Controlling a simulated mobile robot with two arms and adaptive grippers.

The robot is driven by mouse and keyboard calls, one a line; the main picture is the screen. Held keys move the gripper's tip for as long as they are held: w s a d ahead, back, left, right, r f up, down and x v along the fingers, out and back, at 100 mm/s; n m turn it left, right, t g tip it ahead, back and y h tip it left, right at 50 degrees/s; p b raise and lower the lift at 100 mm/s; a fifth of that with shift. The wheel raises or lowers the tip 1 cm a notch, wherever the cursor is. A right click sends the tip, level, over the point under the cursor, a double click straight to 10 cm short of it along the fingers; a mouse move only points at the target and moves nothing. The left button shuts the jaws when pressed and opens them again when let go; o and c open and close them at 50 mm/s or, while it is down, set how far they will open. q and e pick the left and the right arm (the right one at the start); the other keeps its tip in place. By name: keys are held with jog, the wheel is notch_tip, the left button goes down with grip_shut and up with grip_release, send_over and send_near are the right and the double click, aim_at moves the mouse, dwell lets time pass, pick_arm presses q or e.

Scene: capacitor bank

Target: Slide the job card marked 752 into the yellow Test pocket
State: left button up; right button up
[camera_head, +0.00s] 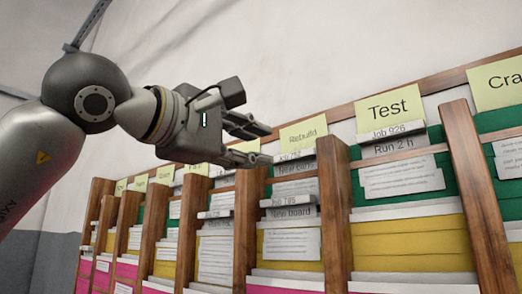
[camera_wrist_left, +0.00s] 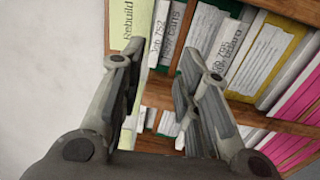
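The job card marked 752 (camera_head: 297,156), "New caps", stands in the green pocket of the Rebuild column. It also shows in the left wrist view (camera_wrist_left: 166,32), beyond the gap between my fingertips. My left gripper (camera_head: 264,145) is open and empty, just left of the card's top in the head view; in the left wrist view its fingers (camera_wrist_left: 160,62) are spread apart. The yellow Test pocket (camera_head: 415,236) is to the right, below the green Test pocket, with no job card header visible in it. My right gripper is out of view.
Upright wooden dividers (camera_head: 335,205) separate the columns. Job 926 (camera_head: 397,132) stands in the green Test pocket, above the yellow one. A card marked New board (camera_head: 290,212) stands in the yellow Rebuild pocket. The wall above the rack is clear.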

aim_at(290, 156)
pick_arm(q)
jog(key=p+x, duration=0.1)
jog(key=x, duration=0.1)
jog(key=p+x, duration=0.1)
jog(key=x, duration=0.2)
jog(key=p+x, duration=0.1)
jog(key=x, duration=0.1)
jog(key=shift+w+d+r+p, duration=0.15)
jog(key=shift+d+r+p, duration=0.1)
jog(key=shift+r+p, duration=0.1)
jog(key=shift+p+x, duration=0.45)
jog(key=shift+x, duration=0.6)
jog(key=shift+f, duration=0.15)
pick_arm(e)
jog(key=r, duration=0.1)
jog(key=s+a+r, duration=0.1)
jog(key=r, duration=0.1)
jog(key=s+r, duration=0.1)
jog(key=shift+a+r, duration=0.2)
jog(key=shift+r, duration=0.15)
pick_arm(q)
jog(key=shift+c, duration=0.3)
grip_shut()
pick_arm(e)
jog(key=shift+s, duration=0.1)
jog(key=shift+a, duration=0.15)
